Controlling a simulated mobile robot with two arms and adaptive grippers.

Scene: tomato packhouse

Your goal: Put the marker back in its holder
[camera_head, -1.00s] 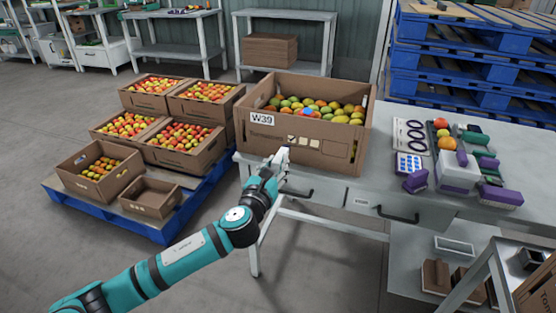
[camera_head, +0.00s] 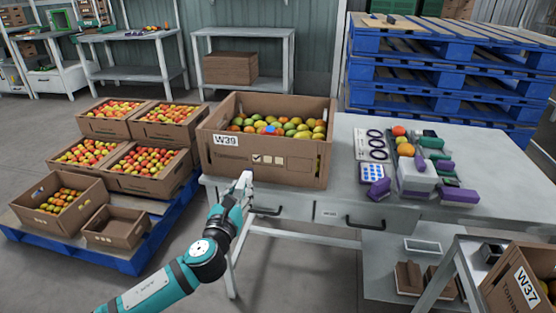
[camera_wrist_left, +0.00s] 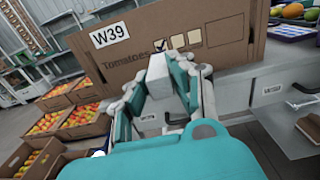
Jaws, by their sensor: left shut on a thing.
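My left gripper (camera_head: 243,184) is just in front of the W39 crate (camera_head: 228,160), above the table's front edge. In the left wrist view its fingers (camera_wrist_left: 160,100) are shut on a pale, blocky thing, which I take to be the marker (camera_wrist_left: 157,72). Most of the marker is hidden between the fingers, and its tip cannot be made out. The crate's front label (camera_wrist_left: 172,45) has a black tick in the first of its squares. I cannot tell the marker's holder among the things on the table. My right gripper is not in view.
The crate of tomatoes stands on the grey table (camera_head: 440,215), which has drawer handles (camera_head: 365,223) along its front. Crates on a blue pallet (camera_head: 150,255) stand left.

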